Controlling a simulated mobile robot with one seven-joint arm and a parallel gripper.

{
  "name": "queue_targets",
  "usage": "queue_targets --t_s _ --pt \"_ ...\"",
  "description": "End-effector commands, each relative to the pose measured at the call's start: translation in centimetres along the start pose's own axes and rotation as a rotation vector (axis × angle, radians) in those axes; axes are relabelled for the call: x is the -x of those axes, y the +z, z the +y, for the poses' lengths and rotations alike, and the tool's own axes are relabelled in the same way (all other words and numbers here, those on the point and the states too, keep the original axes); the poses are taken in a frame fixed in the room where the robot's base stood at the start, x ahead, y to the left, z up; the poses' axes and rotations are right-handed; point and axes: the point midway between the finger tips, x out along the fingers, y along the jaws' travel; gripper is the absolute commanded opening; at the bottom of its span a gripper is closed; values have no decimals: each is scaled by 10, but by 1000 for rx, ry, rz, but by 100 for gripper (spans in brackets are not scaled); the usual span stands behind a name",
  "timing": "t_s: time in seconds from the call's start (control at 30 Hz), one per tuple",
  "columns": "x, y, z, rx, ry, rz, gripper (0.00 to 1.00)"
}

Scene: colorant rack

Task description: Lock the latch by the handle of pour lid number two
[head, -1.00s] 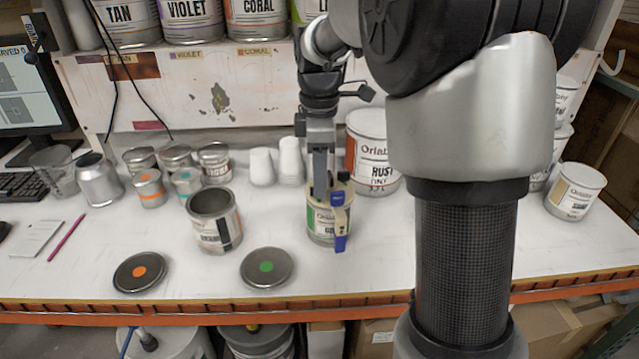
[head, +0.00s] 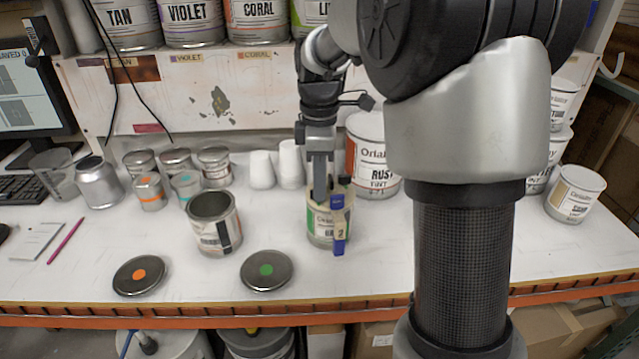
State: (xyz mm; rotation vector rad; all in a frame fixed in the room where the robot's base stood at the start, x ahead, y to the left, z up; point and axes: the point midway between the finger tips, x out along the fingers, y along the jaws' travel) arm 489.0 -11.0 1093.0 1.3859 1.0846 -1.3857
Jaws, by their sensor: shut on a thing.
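The pour lid number two (head: 344,181) sits on top of an open-looking can with a green and cream label (head: 318,224) at the middle of the bench. My gripper (head: 320,194) points down at the can's top, just left of the handle. It is shut on a part of the pour lid. The latch and the exact part between the fingers are too small and hidden to tell.
An open can (head: 214,222) stands left of the green-labelled can. Flat lids with an orange dot (head: 139,275) and a green dot (head: 267,270) lie near the front edge. A large rust can (head: 372,155) and white cups (head: 261,170) stand behind.

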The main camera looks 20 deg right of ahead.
Motion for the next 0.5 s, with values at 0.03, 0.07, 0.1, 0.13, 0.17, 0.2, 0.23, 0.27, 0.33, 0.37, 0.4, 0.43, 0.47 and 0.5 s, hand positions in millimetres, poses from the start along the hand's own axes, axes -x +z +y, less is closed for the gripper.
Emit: queue_targets --t_s 0.03,0.07,0.1,0.13,0.17,0.2,0.23,0.27,0.33,0.37,0.4,0.43,0.47,0.5 --pt "0 0 0 -5 0 0 0" --pt "0 0 0 -8 0 0 0" --pt "0 0 0 -12 0 0 0" --pt "0 0 0 -15 1 0 0" --pt "0 0 0 -18 1 0 0" --pt "0 0 0 -23 1 0 0" --pt "0 0 0 -27 1 0 0" --pt "0 0 0 -31 1 0 0" --pt "1 0 0 -43 1 0 0" --pt "1 0 0 -48 0 0 0" --pt "1 0 0 -57 0 0 0" --pt "1 0 0 -66 0 0 0" --pt "1 0 0 -76 0 0 0" --pt "1 0 0 -91 0 0 0"
